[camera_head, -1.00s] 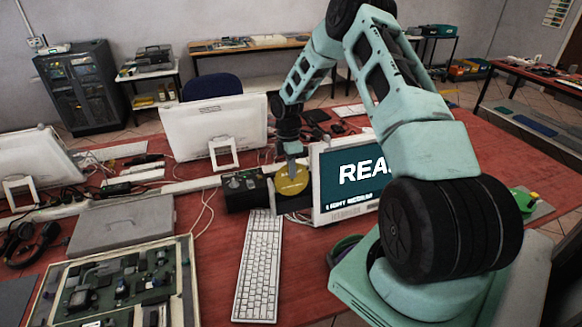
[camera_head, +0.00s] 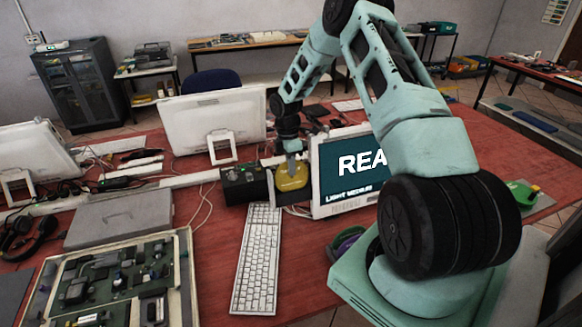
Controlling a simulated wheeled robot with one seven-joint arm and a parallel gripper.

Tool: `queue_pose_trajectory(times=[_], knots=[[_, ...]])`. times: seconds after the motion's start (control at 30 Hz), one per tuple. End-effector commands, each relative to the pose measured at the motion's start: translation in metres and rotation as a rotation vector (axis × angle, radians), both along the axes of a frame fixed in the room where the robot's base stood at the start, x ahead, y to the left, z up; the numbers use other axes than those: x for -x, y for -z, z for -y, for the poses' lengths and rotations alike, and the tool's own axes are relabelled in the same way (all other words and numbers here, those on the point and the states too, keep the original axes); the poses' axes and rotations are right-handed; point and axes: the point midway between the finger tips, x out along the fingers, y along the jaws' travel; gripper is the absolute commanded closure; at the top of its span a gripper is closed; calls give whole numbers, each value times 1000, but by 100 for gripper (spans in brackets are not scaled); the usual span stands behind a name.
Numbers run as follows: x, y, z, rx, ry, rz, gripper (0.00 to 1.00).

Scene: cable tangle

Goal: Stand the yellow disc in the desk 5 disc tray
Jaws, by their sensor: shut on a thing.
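The yellow disc (camera_head: 292,178) is beside the left edge of the lit monitor. My gripper (camera_head: 291,162) reaches down from above and is shut on the disc's upper part. The disc looks close to upright, turned partly away from the camera. A black box (camera_head: 243,184) with small parts on its front stands just left of the disc. I cannot tell which part of it, if any, is the disc tray. A dark low shape lies under the disc, and I cannot tell whether the disc touches it.
The lit monitor (camera_head: 345,172) stands close on the right of the disc. A white keyboard (camera_head: 257,260) lies in front. A grey laptop-like case (camera_head: 120,218) and an open circuit-board tray (camera_head: 115,280) are at left. Thin cables run left of the black box.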

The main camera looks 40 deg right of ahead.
Motion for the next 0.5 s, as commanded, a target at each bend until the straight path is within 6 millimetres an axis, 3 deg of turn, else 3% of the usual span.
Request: queue_pose_trajectory(times=[0.03,0.23,0.27,0.33,0.5], knots=[[18,32,-10,-34,17,-38,100],[18,33,-9,-33,19,-38,100],[18,33,-9,-33,20,-38,83],[18,33,-9,-34,20,-38,66],[18,33,-8,-34,20,-38,66]])
